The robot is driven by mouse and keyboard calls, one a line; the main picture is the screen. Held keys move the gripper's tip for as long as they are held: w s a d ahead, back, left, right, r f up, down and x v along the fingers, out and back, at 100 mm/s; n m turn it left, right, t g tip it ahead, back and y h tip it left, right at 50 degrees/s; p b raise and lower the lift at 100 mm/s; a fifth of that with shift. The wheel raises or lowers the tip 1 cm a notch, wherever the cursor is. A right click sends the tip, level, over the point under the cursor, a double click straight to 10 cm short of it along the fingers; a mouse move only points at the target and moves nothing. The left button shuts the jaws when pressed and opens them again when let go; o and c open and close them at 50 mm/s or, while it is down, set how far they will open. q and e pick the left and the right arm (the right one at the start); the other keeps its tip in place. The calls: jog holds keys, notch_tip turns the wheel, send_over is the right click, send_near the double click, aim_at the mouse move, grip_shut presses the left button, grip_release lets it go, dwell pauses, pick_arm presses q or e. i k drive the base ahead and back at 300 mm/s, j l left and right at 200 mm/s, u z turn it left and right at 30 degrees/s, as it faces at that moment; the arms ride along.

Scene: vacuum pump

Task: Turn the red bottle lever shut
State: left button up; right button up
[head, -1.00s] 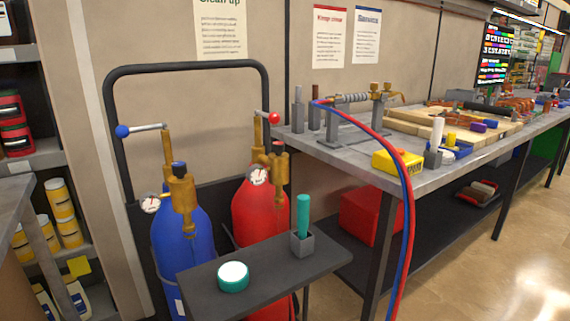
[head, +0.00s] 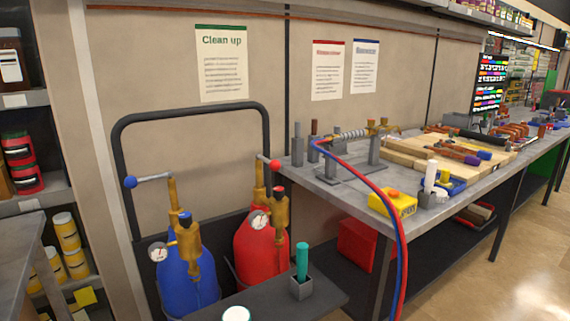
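The red bottle (head: 262,246) stands in a dark cart, right of the blue bottle (head: 187,275). The red bottle's lever ends in a red ball (head: 275,165) at the top of its brass valve (head: 259,183). The lever is short in this view and points right, toward the workbench edge. The blue bottle's lever (head: 150,180) points left and ends in a blue ball. A gauge (head: 259,220) sits on the red bottle's regulator. Neither of my grippers is in view.
A small dark shelf (head: 318,300) in front of the bottles holds a teal-handled tool (head: 302,262) in a grey holder and a round white-topped tin (head: 236,313). The workbench (head: 345,205) stands close on the right, with red and blue hoses (head: 401,240) hanging down its front.

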aim_at(274, 165)
jog(key=i+l+z, duration=0.5)
jog(key=i+l, duration=0.25)
